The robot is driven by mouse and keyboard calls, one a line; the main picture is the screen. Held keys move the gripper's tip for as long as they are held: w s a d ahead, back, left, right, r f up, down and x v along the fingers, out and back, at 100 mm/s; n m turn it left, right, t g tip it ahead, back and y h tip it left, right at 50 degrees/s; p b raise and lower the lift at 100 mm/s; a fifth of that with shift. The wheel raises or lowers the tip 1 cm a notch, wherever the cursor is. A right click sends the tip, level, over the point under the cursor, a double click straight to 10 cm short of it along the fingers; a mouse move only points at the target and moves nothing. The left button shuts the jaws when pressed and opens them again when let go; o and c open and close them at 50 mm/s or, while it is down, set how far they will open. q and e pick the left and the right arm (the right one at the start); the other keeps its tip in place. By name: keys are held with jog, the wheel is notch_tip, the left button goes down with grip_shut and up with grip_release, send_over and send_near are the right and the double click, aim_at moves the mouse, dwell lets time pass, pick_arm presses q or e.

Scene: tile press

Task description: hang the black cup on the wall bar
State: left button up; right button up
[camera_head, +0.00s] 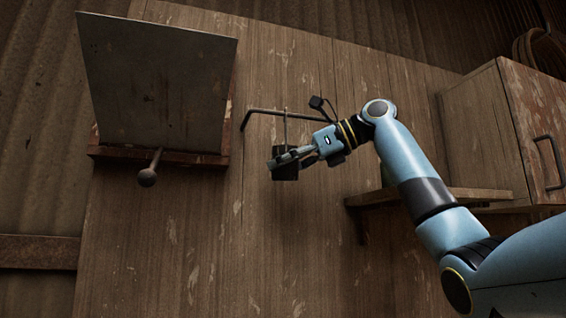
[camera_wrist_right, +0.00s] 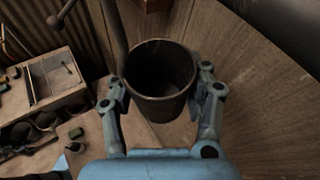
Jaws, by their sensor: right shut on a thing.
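The black cup (camera_head: 287,171) is in front of the plank wall, with its open mouth showing in the wrist view (camera_wrist_right: 160,85). My right gripper (camera_head: 282,160) is shut on it, one finger at each side of the cup in the wrist view (camera_wrist_right: 163,90). I cannot tell whether the rod's top touches the bar. The cup looks roughly upright. My left gripper is out of view.
A grey metal plate (camera_head: 155,80) stands left of the bar, with a ball-ended lever (camera_head: 147,177) below it. A wooden shelf (camera_head: 470,194) and a cabinet (camera_head: 480,130) are at the right. The wall below the cup is clear.

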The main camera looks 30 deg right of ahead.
jog(key=o, duration=1.3)
jog(key=v, duration=1.2)
